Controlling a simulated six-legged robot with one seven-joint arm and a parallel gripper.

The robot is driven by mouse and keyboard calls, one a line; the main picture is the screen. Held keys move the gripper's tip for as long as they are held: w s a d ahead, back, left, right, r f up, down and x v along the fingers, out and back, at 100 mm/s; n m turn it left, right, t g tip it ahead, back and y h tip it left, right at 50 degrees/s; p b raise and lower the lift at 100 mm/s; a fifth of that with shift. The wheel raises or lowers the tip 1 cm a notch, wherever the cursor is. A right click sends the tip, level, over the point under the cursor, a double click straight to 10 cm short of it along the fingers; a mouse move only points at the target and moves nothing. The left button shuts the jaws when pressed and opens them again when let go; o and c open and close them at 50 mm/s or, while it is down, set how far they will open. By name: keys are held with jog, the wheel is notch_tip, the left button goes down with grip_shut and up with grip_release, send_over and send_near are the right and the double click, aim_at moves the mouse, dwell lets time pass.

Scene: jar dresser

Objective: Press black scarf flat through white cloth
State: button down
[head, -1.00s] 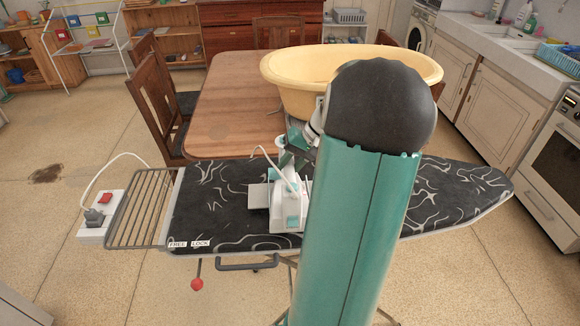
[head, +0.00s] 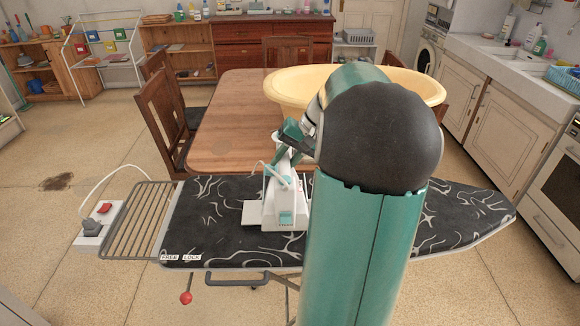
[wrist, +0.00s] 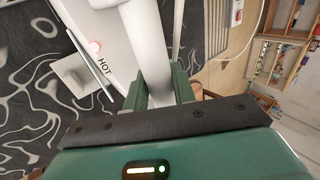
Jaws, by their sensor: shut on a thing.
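A white iron with teal parts (head: 284,205) is at the middle of the ironing board (head: 215,240). My gripper (wrist: 162,90) is shut around the iron's white handle; in the head view my arm partly hides it. In the wrist view the iron (wrist: 115,45) shows the word HOT and a lit pink light. A pale flat rectangle (head: 255,215) lies beside the iron, partly covered; I cannot tell whether it is the white cloth or a rest plate. I cannot make out a black scarf against the black, white-swirled board cover. Whether the iron touches the board is unclear.
A metal rack (head: 140,222) and a socket box with a red switch (head: 96,222) are at the board's left end; the white cord runs there. A wooden table (head: 235,110) with a yellow basin (head: 285,88) stands behind. My arm hides part of the board.

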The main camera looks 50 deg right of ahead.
jog(key=shift+r, duration=0.2)
jog(key=shift+r, duration=2.5)
jog(key=shift+w+f, duration=0.1)
jog(key=shift+f, duration=0.05)
